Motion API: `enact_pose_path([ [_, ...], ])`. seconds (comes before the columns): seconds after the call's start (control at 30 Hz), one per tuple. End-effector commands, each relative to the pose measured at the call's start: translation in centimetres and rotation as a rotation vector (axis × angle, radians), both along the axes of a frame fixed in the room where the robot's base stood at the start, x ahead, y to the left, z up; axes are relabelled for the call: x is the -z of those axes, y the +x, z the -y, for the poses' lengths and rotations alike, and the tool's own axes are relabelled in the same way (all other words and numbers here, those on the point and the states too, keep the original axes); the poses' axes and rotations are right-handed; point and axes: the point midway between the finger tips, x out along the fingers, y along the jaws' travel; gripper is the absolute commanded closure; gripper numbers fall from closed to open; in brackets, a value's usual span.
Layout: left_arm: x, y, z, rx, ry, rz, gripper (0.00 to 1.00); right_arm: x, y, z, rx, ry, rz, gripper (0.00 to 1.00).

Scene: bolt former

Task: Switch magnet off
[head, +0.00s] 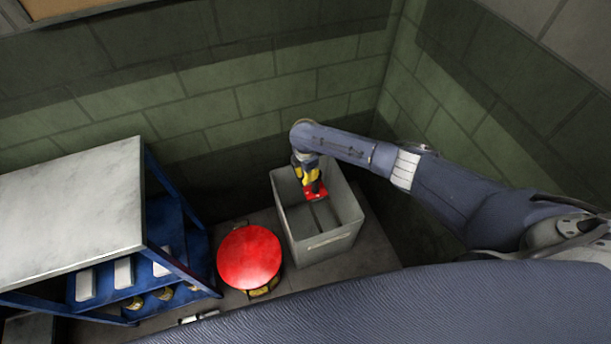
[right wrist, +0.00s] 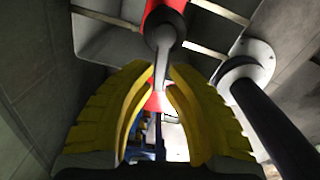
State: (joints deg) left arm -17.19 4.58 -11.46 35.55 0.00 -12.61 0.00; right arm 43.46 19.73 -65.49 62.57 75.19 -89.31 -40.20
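My right gripper (head: 308,174) has yellow fingers and hangs over a grey open bin (head: 289,222). A red and grey tool (head: 317,192), perhaps the magnet, is at its fingertips, at the bin's mouth. In the right wrist view, my right gripper (right wrist: 162,80) has its fingertips close together on either side of the tool's narrow grey stem. The tool's red body (right wrist: 166,8) is beyond the tips. No switch on the tool can be made out. My left gripper is not in view.
A large round red button (head: 249,257) stands left of the bin, on a yellowish base. A blue rack (head: 178,267) with a pale top (head: 70,208) and several light blocks is further left. Green block walls (head: 240,105) close in behind the bin.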

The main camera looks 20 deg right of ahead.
Motion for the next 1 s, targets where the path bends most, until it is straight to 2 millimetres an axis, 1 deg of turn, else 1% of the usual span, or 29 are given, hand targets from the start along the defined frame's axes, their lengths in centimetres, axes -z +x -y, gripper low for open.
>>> enact_pose_path([
  [0.03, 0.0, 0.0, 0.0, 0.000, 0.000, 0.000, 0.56, 0.0, 0.0, 0.0, 0.000, 0.000, 0.000, 0.95],
  [0.07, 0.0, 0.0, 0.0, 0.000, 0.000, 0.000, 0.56, 0.0, 0.0, 0.0, 0.000, 0.000, 0.000, 0.99],
  [0.1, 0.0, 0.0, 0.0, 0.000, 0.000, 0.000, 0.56, 0.0, 0.0, 0.0, 0.000, 0.000, 0.000, 1.00],
  [0.47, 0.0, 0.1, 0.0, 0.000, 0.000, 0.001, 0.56, 0.0, 0.0, 0.0, 0.007, 0.000, 0.000, 1.00],
  [0.8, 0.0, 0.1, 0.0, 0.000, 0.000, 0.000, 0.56, 0.1, 1.0, -0.1, 0.215, -0.003, -0.001, 1.00],
  [1.0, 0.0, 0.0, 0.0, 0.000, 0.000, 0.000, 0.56, 0.1, 1.0, -0.1, 0.230, -0.003, -0.001, 1.00],
])
